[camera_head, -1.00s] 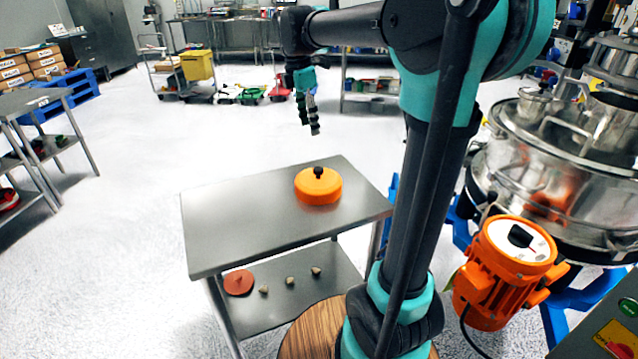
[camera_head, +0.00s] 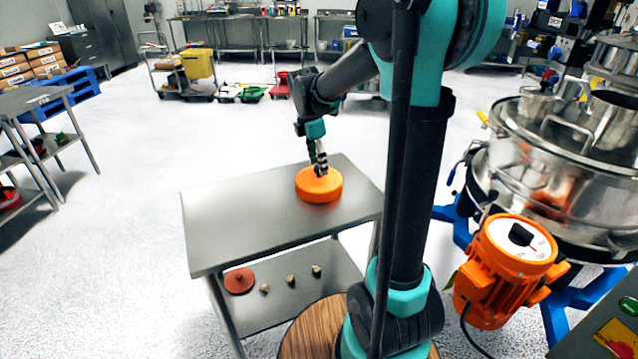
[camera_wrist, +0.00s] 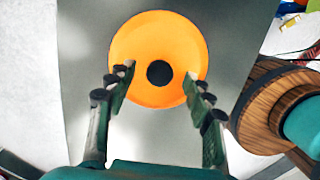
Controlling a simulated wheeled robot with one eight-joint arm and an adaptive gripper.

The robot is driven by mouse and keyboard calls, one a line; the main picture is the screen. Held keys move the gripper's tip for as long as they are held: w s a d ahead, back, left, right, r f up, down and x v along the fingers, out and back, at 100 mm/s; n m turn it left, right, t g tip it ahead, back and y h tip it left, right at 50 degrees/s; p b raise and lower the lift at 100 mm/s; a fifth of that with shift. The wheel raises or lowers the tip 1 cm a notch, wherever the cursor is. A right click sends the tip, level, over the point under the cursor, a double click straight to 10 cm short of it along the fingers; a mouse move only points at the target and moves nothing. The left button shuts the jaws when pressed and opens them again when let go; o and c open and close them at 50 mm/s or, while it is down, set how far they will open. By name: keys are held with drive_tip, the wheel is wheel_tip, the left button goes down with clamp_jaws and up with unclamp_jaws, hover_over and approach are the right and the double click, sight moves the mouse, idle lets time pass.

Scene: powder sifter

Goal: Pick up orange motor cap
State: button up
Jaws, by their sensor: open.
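The orange motor cap (camera_head: 319,188) is a round disc lying on the right part of the steel table top. In the wrist view the orange motor cap (camera_wrist: 160,42) shows from above, with a dark round knob (camera_wrist: 159,73) at its middle. My gripper (camera_head: 318,172) is right above the cap, pointing down, its fingertips at the knob. In the wrist view my gripper (camera_wrist: 156,84) is open, one finger on each side of the knob and apart from it. From the head view the fingers hide most of the knob.
The steel table (camera_head: 230,225) is otherwise bare on top. Its lower shelf (camera_head: 335,290) holds a red-brown lid (camera_head: 239,281) and a few small pieces. The sifter (camera_head: 530,160) with its orange motor (camera_head: 505,270) stands at the right. Open floor lies left of the table.

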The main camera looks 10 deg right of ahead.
sight(319, 178)
drive_tip(key=shift+w+d+f, duration=0.1)
drive_tip(key=shift+d+f, duration=0.1)
drive_tip(key=shift+f, duration=1.1)
drive_tip(key=shift+c, duration=0.5)
clamp_jaws()
